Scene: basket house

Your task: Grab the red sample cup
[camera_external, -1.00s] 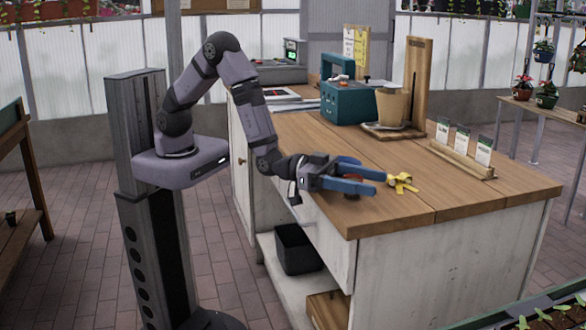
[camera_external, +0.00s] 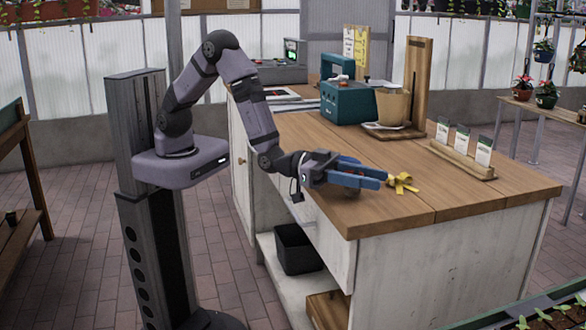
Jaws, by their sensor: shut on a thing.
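My gripper (camera_external: 376,178), with blue fingers, is over the front left corner of the wooden-topped counter (camera_external: 420,205). Its fingers are closed together on the red sample cup (camera_external: 350,161). Only a little red shows at the fingers, and the rest of the cup is hidden by them. I cannot tell whether the cup still touches the counter top.
A yellow bow (camera_external: 402,183) lies just right of the fingertips. A rack of seed packets (camera_external: 463,161), a tan pot (camera_external: 393,105) and a teal box (camera_external: 347,102) stand farther back. The counter's front right is clear.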

